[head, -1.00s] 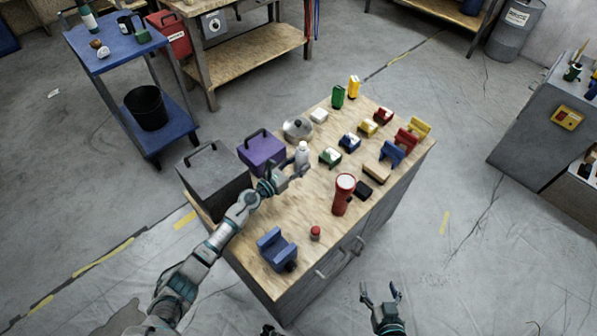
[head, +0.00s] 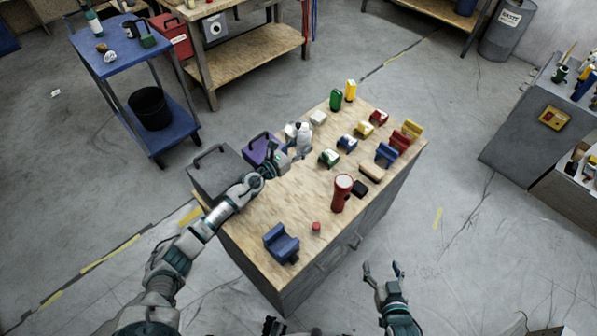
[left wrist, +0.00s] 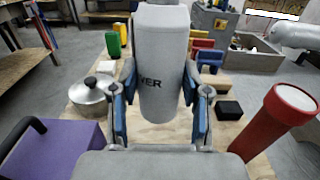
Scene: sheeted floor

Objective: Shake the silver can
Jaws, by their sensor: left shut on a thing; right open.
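The silver can (left wrist: 161,75) is a grey cylinder with dark lettering, upright between the fingers of my left gripper (left wrist: 160,115) in the left wrist view. The left gripper is shut on it. In the head view the can (head: 303,136) shows small in the left gripper (head: 300,148), over the far left part of the wooden-topped cabinet (head: 300,220). My right gripper (head: 384,275) is open and empty, off the near right side of the cabinet, above the floor.
A purple box (left wrist: 55,150) and a metal pot (left wrist: 90,95) are left of the can. A red flashlight (head: 342,193) stands to the right. Several coloured blocks and clamps fill the far right. A blue vise-like object (head: 281,243) sits at the near end.

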